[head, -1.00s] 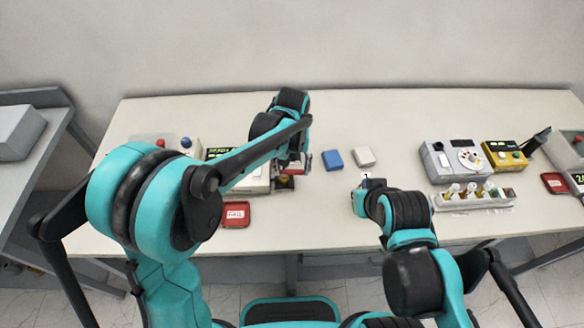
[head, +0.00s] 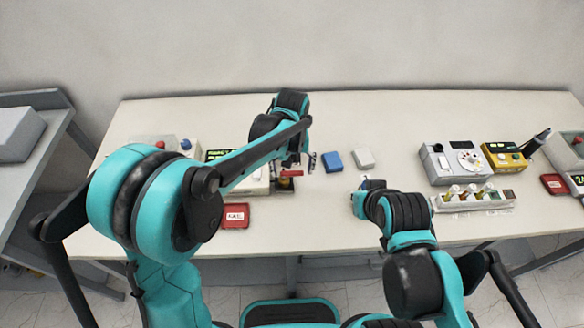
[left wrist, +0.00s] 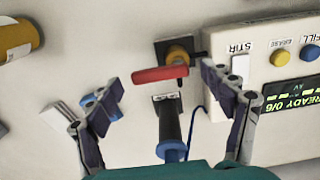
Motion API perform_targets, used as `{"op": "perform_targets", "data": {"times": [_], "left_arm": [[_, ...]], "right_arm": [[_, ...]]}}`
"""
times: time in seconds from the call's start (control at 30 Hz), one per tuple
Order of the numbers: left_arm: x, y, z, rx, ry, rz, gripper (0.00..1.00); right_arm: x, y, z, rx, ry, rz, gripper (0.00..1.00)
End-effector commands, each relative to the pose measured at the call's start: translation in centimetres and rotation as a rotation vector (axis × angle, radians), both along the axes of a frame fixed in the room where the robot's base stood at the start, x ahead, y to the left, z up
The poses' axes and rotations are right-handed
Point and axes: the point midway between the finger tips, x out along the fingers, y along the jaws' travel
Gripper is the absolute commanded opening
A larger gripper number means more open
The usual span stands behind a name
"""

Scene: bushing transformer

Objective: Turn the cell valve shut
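The valve has a red lever handle (left wrist: 160,74) on a yellow body (left wrist: 178,55) with a dark square base, beside the console. In the left wrist view the handle lies nearly crosswise. The red handle also shows in the head view (head: 291,173), below my left gripper (head: 298,161). In the left wrist view my left gripper (left wrist: 168,101) is open, its fingers apart on either side of the handle, with nothing between them held. A black and blue cylindrical part (left wrist: 171,130) lies just below the handle. My right gripper (head: 368,182) is over the table's middle; its fingers are too small to judge.
The console (left wrist: 280,90) with a green display and buttons stands close beside the valve. Blue (head: 332,161) and white (head: 364,158) blocks lie to the right. A grey meter box (head: 452,161) and a vial rack (head: 473,200) stand further right.

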Motion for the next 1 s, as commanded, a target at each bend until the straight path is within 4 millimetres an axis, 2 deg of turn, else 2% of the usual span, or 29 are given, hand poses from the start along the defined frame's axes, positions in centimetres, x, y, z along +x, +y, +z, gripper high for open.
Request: {"op": "perform_targets", "data": {"times": [0.17,0.27,0.7,0.83,1.0], "left_arm": [[0.0,0.0,0.2,0.000,0.000,-0.001,0.81],[0.0,0.0,1.0,0.000,0.000,-0.001,0.81],[0.0,0.0,9.8,0.000,0.000,0.000,0.81],[0.0,0.0,11.3,0.000,0.000,0.000,0.81],[0.0,0.0,12.0,0.000,0.000,0.000,0.81]], "right_arm": [[0.0,0.0,0.0,0.000,0.000,0.000,0.00],[0.0,0.0,0.0,0.000,0.000,0.000,0.00],[0.0,0.0,0.0,0.000,0.000,0.000,0.00],[0.0,0.0,0.0,0.000,0.000,0.000,0.00],[0.0,0.0,0.0,0.000,0.000,0.000,0.00]]}}
